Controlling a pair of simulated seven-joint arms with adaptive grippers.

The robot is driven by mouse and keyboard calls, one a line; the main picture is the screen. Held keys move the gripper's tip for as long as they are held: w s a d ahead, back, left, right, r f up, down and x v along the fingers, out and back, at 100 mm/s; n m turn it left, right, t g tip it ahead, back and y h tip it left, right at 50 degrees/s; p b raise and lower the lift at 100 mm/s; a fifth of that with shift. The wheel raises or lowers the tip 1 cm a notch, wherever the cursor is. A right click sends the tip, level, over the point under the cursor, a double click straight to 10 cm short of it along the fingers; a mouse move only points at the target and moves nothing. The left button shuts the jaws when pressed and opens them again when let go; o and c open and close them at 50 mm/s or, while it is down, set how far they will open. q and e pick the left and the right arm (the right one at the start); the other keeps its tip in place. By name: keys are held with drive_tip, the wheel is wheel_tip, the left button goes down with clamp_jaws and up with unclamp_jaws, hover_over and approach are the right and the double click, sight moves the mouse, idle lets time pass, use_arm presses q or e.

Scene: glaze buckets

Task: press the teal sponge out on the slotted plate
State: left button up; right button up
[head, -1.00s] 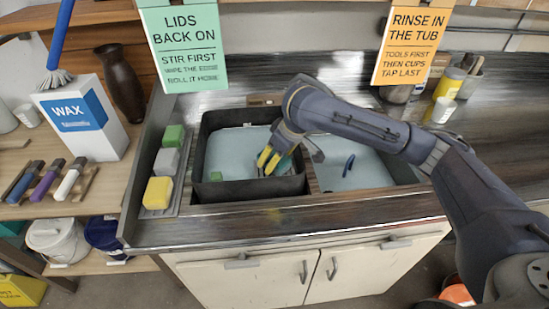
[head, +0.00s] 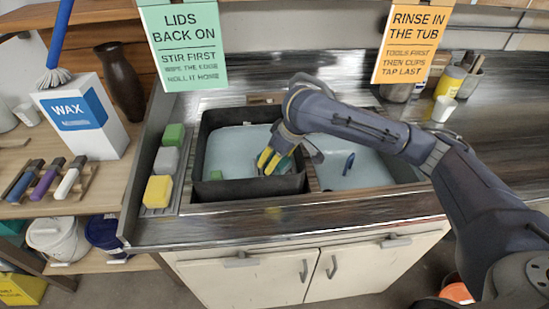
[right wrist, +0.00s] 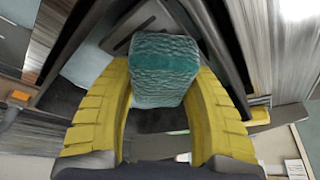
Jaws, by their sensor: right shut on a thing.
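My right gripper (head: 269,161) reaches down into the right side of the black tub (head: 203,165). Its yellow fingers are shut on the teal sponge (right wrist: 160,68), which shows wet-looking and ridged between them in the right wrist view. In the head view the fingers mostly hide the sponge. A dark grey piece with a slot (right wrist: 120,44) shows behind the sponge in the right wrist view; I cannot tell if it is the slotted plate or if the sponge touches it. My left gripper is not in view.
Green (head: 173,135), grey (head: 166,160) and yellow (head: 158,191) sponges lie on a narrow tray (head: 158,212) left of the tub. A second basin (head: 365,172) holds a blue item. Two signs (head: 184,45) hang behind.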

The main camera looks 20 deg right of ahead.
drive_tip(key=shift+f, duration=0.95)
idle(2.0)
idle(0.4)
drive_tip(key=shift+r, duration=3.6)
